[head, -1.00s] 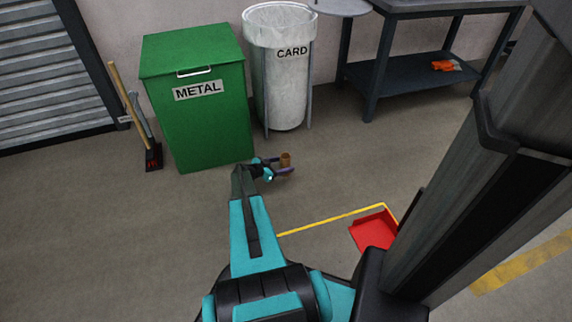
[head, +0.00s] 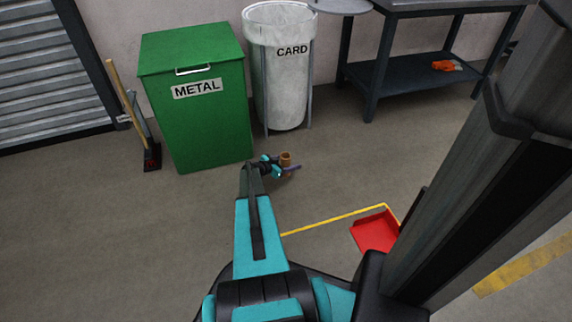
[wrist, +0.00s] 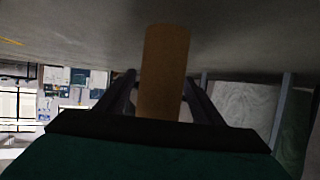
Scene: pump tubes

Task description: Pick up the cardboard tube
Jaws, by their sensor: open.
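The cardboard tube (head: 286,159) is a short brown cylinder standing upright on the floor in the head view, in front of the bins. My gripper (head: 287,168) is down low at the tube, with its fingers beside it. In the wrist view the tube (wrist: 164,72) rises between the two dark fingers of my gripper (wrist: 160,92). The fingers are open, one on each side of it, with a small gap showing at the left. The tube's near end is hidden behind the gripper body.
A green METAL bin (head: 196,95) and a white CARD bin (head: 278,75) stand behind. A broom (head: 133,115) leans left of the green bin. A red tray (head: 375,232) lies at right. A dark workbench (head: 420,70) stands at back right. The floor at left is clear.

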